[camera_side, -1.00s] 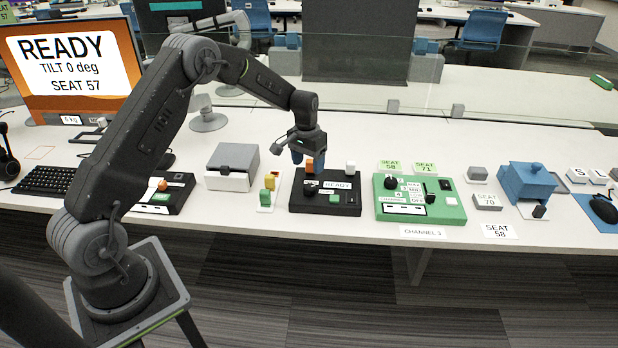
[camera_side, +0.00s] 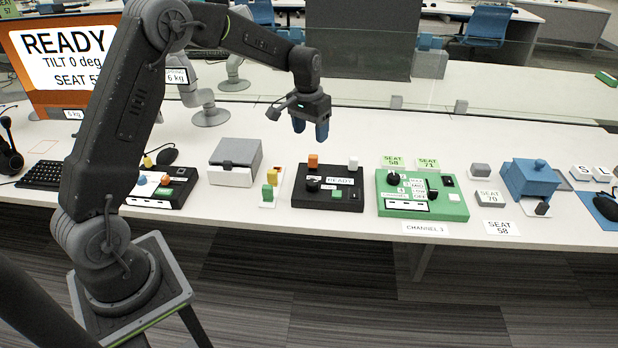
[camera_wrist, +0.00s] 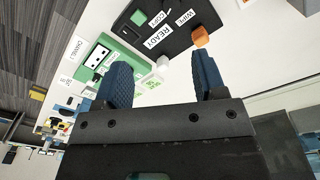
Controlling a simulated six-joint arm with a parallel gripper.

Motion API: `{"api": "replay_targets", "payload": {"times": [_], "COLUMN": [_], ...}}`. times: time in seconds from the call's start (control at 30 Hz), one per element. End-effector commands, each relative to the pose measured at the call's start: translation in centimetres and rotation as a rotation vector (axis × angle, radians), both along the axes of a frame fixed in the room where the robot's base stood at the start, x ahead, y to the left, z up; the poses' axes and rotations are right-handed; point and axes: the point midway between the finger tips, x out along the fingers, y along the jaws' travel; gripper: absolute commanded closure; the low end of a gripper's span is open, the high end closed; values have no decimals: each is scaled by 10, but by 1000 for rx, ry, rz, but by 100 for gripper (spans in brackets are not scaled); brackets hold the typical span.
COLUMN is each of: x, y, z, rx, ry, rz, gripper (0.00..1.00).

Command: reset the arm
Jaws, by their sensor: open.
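My gripper (camera_side: 311,131) is raised above the desk, over and behind the black READY box (camera_side: 328,188), with nothing between its blue fingers. The wrist view shows the two blue fingers (camera_wrist: 160,82) standing apart. The black box carries an orange block (camera_side: 313,161), a dark knob, a green button and a white block (camera_side: 353,163). The orange block (camera_wrist: 200,37) also shows in the wrist view, beyond the right finger and apart from it.
A green control box (camera_side: 422,195) stands right of the black box. A grey box (camera_side: 235,160) stands left, a blue box (camera_side: 530,178) right. A monitor (camera_side: 66,60) reading READY and a glass divider (camera_side: 480,82) stand behind. Open air surrounds my gripper.

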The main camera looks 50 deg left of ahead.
Motion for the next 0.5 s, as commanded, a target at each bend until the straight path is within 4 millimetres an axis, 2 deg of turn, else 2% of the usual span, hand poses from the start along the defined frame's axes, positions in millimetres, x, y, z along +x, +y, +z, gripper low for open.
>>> {"api": "replay_targets", "payload": {"times": [0.03,0.2,0.33,0.5], "x": [-11,-58,-101,-162], "y": [-12,-49,-74,-102], "z": [24,82,114,140], "rx": [10,36,52,68], "ry": [-28,-105,-167,-249], "rz": [-13,-49,-77,-110], "gripper": [36,36,36,36]}}
